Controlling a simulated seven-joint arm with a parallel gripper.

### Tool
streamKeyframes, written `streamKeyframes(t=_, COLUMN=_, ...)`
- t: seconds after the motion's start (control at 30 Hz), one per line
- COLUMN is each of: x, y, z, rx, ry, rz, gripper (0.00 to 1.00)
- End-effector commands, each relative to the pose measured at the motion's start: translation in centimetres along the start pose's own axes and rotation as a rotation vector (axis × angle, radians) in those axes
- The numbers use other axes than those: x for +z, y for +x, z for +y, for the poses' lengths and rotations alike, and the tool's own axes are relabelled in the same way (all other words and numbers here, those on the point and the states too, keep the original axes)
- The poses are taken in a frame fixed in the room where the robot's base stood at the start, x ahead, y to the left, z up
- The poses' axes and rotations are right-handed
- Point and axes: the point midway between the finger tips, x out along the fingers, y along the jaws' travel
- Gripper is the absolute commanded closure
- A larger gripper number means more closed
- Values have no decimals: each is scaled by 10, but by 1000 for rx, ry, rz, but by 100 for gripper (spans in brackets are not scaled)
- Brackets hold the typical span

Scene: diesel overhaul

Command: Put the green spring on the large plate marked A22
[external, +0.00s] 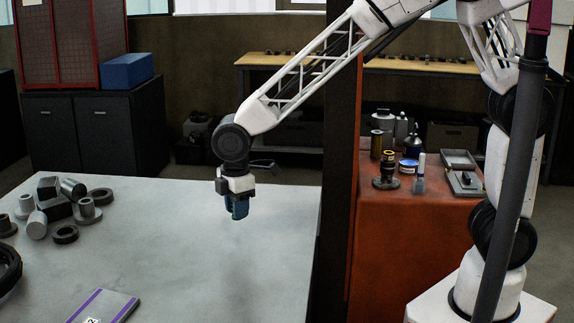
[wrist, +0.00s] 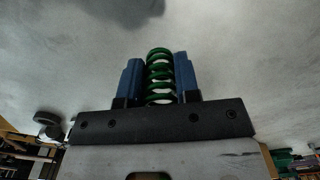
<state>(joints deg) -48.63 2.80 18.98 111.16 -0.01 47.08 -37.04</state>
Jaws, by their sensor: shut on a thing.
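The green spring (wrist: 159,76) stands between the two blue fingers of my gripper (wrist: 158,62) in the wrist view, and the fingers are shut on it. In the external view my gripper (external: 238,210) points down above the grey table, near its right side. The spring cannot be made out there. A grey plate with purple stripes (external: 112,303) lies on the table at the bottom left, cut off by the picture edge. Its white label shows a "2"; the rest of the mark cannot be read.
Several grey metal parts (external: 57,200) and rings lie at the table's left. A dark ring (external: 8,268) is at the left edge. The table (external: 200,270) is bare between gripper and plate. A red-brown cabinet (external: 405,245) with bottles and small parts stands to the right.

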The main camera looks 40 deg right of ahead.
Motion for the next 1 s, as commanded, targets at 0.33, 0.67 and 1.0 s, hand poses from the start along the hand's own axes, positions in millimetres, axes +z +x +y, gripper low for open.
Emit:
streamKeyframes(t=0.33, x=-94, y=3, z=-44, rx=0, ry=-222, rz=0, gripper=93)
streamKeyframes(t=0.67, x=-176, y=7, z=-99, rx=0, ry=-429, rz=0, gripper=93)
streamKeyframes(t=1.0, x=-230, y=11, z=-146, rx=1, ry=-575, rz=0, gripper=93)
